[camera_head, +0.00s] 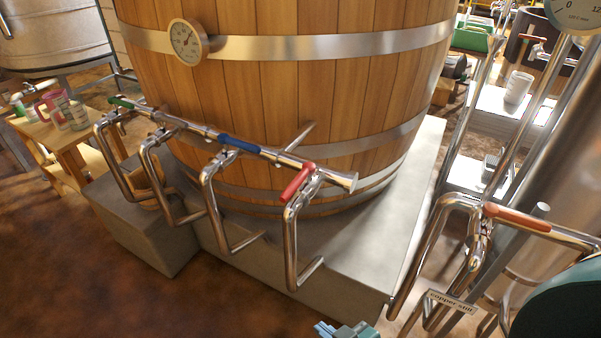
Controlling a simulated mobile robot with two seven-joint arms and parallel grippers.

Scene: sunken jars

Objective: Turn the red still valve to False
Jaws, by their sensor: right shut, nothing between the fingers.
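The red still valve has a long red-orange lever (517,217) on a shiny metal pipe at the right. The lever lies roughly along the pipe and slopes slightly down to the right. A tag reading "copper still" (453,301) hangs below it. My right gripper (345,330) shows only in part at the bottom edge, as pale blue fingers. It is shut and empty, below and left of the lever and well apart from it. My left gripper is out of view.
A wooden vat (290,90) on a concrete plinth (370,235) fills the middle. Its front pipes carry green, blue and red (298,182) levers. Bent pipes (420,250) stand near the still. A small wooden table (70,140) with mugs is at the left. The brown floor is clear at lower left.

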